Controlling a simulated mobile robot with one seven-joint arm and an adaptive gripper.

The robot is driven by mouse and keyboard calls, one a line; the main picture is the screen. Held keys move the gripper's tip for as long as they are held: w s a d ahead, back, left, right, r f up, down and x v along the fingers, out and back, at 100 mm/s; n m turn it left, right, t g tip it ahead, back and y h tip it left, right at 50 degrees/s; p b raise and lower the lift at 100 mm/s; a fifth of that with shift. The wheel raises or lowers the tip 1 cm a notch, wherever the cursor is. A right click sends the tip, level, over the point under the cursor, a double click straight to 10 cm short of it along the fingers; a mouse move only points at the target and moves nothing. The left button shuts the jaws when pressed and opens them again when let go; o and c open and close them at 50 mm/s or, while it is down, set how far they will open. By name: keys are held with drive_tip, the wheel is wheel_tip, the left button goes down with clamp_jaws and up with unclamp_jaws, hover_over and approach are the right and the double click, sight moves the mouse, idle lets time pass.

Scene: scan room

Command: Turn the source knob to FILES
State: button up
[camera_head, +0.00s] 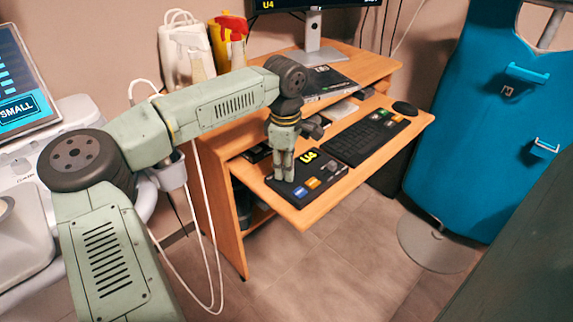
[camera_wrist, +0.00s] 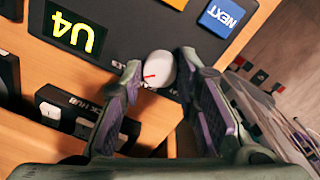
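The source knob (camera_wrist: 159,69) is a pale round knob with a red pointer line, seen in the wrist view on a black control panel (camera_wrist: 118,18). The panel also shows in the head view (camera_head: 309,195), near the front edge of the pull-out shelf. My gripper (camera_wrist: 160,62) is open, with one finger on each side of the knob and its tips close to it. I cannot tell whether they touch it. In the head view my gripper (camera_head: 284,178) points down at the panel's left part and hides the knob. No FILES label is readable.
The panel has a yellow U4 display (camera_wrist: 74,31) and a blue NEXT button (camera_wrist: 222,17). A keyboard (camera_head: 358,140) and mouse (camera_head: 405,108) lie to the right. A monitor stand (camera_head: 314,40) and bottles (camera_head: 190,55) are behind. A blue chair-like piece (camera_head: 490,120) stands right.

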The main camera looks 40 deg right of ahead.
drive_tip(key=o, duration=0.3)
wheel_tip(320, 180, up, 12)
drive_tip(key=shift+s+a, duration=0.15)
drive_tip(key=shift+a, duration=0.1)
idle(0.4)
drive_tip(key=shift+f, duration=0.1)
idle(0.4)
